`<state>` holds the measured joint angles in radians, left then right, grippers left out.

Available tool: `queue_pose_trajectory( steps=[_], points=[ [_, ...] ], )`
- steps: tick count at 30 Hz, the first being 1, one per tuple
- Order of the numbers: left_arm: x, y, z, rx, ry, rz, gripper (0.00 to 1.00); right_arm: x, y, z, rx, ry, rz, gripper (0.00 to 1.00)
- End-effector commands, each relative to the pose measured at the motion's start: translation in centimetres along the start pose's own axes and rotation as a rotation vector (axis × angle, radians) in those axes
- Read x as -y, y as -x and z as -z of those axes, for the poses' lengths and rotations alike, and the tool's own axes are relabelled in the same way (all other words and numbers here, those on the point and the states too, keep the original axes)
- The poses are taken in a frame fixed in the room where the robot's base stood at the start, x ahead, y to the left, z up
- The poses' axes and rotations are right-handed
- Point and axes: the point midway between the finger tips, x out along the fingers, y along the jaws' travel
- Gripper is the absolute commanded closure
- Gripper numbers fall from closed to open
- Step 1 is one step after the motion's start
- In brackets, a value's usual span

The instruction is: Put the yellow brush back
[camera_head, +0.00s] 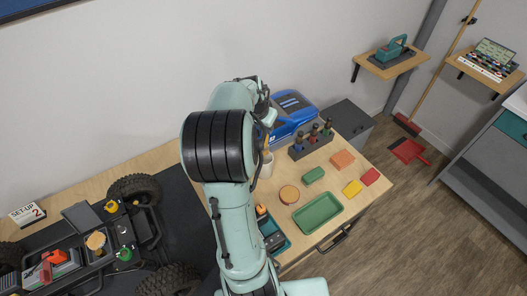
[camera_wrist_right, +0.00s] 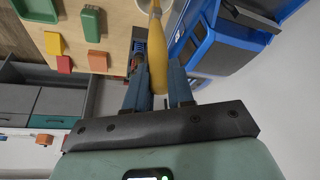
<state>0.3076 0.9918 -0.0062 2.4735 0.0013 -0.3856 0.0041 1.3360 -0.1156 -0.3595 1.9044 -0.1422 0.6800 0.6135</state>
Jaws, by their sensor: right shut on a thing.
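The yellow brush (camera_wrist_right: 158,48) stands between the two fingers of my right gripper (camera_wrist_right: 158,92), which is shut on its handle. In the head view a bit of the brush (camera_head: 267,143) shows just above a white cup (camera_head: 266,168). A pale cup rim also shows at the brush's far end in the right wrist view (camera_wrist_right: 146,4). I cannot tell how deep the brush sits in the cup. My right arm hides much of this area, and the right gripper (camera_head: 265,115) is only partly visible. My left gripper is not in view.
A blue car body (camera_head: 292,108) and a dark rack of screwdrivers (camera_head: 311,142) stand close by. A green tray (camera_head: 318,213), a round tan object (camera_head: 289,194) and coloured blocks (camera_head: 352,188) lie on the wooden table. The black crawler chassis (camera_head: 120,228) is at left.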

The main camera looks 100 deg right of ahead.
Motion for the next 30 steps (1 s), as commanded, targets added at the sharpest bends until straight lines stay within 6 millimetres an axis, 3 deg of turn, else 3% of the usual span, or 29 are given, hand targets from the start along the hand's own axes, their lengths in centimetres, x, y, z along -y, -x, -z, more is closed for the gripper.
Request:
queue_pose_trajectory(
  steps=[1, 6, 14, 19, 30],
  points=[
    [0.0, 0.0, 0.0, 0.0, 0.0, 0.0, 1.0, -0.1, -1.4, -0.7, 0.005, 0.001, -0.004, 1.0],
    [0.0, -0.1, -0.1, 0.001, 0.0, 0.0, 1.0, -0.1, -5.0, -2.1, 0.003, 0.001, -0.003, 1.0],
    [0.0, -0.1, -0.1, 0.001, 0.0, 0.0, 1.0, 0.0, -7.3, -3.0, 0.001, -0.001, -0.001, 1.0],
    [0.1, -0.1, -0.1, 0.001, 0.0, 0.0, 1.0, 0.0, -9.8, -4.0, 0.002, 0.0, -0.002, 1.0],
    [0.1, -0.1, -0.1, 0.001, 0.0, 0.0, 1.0, 0.0, -10.7, -4.3, -0.001, 0.0, 0.001, 1.0]
  ],
)
